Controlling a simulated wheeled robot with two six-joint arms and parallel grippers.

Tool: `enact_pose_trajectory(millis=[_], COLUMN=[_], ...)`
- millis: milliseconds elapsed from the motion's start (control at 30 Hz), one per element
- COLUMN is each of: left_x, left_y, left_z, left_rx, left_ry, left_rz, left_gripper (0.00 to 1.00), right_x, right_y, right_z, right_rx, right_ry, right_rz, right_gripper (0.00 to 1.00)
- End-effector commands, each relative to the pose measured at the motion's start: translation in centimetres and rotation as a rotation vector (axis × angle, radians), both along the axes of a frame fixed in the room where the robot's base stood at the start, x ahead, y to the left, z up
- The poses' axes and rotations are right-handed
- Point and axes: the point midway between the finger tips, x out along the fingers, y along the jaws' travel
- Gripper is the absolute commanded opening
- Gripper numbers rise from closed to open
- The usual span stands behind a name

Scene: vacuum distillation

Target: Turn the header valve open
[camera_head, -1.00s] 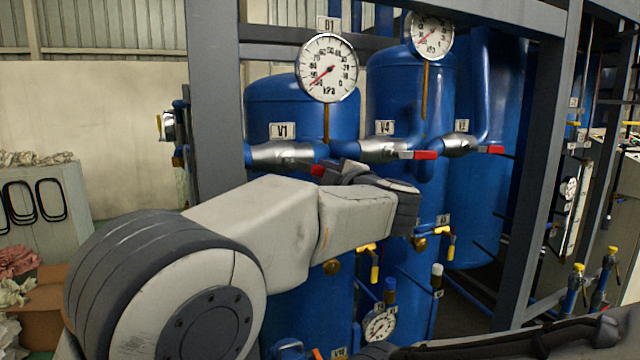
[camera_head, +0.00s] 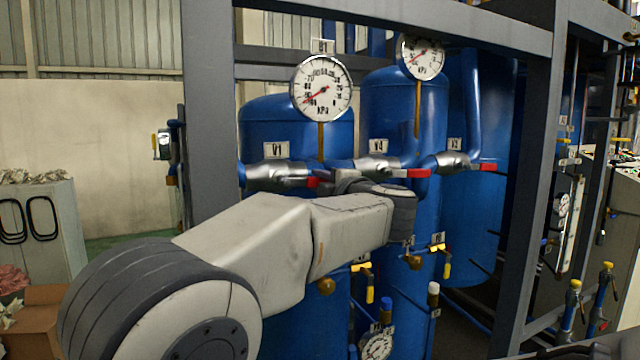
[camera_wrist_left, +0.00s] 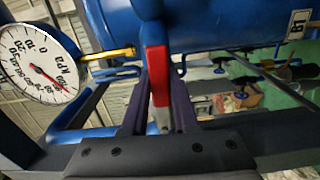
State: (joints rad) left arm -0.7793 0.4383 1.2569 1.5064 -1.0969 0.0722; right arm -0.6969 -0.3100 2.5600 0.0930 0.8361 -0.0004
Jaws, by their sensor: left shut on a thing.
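The V1 valve (camera_head: 272,174) is a silver body on the blue header pipe, with a red lever handle (camera_head: 312,182) at its right end. My left gripper (camera_head: 342,182) reaches that handle from the right, partly hidden by my arm. In the left wrist view the red handle (camera_wrist_left: 156,70) stands between the two dark fingers, and the left gripper (camera_wrist_left: 160,105) is shut on it. Two similar silver valves stand to the right: V4, with its red handle (camera_head: 418,173), and another with a red handle (camera_head: 487,167). My right gripper is not in view.
Round kPa gauges (camera_head: 320,88) (camera_head: 422,57) stand above the blue tanks (camera_head: 470,220). A grey frame post (camera_head: 208,120) rises left of the tanks, and a beam crosses above. Small yellow-handled valves (camera_head: 370,292) sit below my arm.

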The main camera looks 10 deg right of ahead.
Motion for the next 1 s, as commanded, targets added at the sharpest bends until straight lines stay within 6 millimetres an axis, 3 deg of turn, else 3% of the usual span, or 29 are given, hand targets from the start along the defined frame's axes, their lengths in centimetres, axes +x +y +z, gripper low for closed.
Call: enact_pose_trajectory(millis=[33,67,100,133,533,1000], left_x=[0.0,0.0,0.0,0.0,-0.7,-8.7], left_y=[0.1,0.1,0.1,0.1,-0.3,-2.9], left_z=[0.0,0.0,0.0,0.0,-0.1,-0.2], left_rx=[-0.001,0.000,0.000,0.000,0.000,0.000], left_ry=[0.001,0.001,0.001,0.001,0.000,0.000], left_rz=[0.002,0.002,0.002,0.002,-0.002,-0.002], left_gripper=[0.00,0.39,0.54,0.57,0.57,0.57], right_x=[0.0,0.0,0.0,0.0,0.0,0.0], right_y=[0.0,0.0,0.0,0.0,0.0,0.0], right_z=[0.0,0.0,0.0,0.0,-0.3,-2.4], right_rx=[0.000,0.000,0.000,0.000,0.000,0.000], right_ry=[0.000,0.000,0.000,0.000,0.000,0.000], right_rz=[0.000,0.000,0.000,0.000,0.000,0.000], right_gripper=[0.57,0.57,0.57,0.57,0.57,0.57])
